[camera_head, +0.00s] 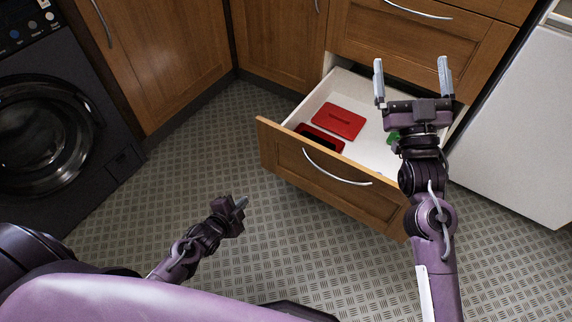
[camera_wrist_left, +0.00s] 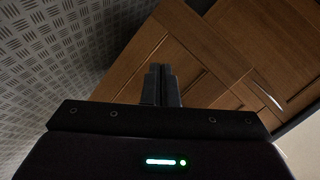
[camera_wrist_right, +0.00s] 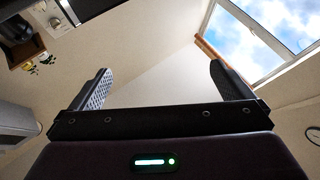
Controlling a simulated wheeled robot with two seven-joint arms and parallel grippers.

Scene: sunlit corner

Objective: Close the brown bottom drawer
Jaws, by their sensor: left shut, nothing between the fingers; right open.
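The brown bottom drawer (camera_head: 330,181) is pulled far out of the cabinet in the head view. It has a wood front with a curved silver handle (camera_head: 336,169) and a white inside (camera_head: 365,84). My left gripper (camera_head: 241,202) is shut and empty, low over the floor, left of and in front of the drawer front and apart from it. Its closed fingers show in the left wrist view (camera_wrist_left: 160,84), with brown cabinet wood beyond. My right gripper (camera_head: 412,82) is open and empty above the drawer's right part, fingers toward the cabinet, hiding some of the inside. The right wrist view shows its spread fingers (camera_wrist_right: 162,88).
Inside the drawer lie a red box (camera_head: 338,121), a red and black item (camera_head: 320,138) and a partly hidden green item (camera_head: 393,138). A dark washing machine (camera_head: 60,130) stands left, a white appliance (camera_head: 520,125) right. The patterned floor (camera_head: 215,155) left of the drawer is clear.

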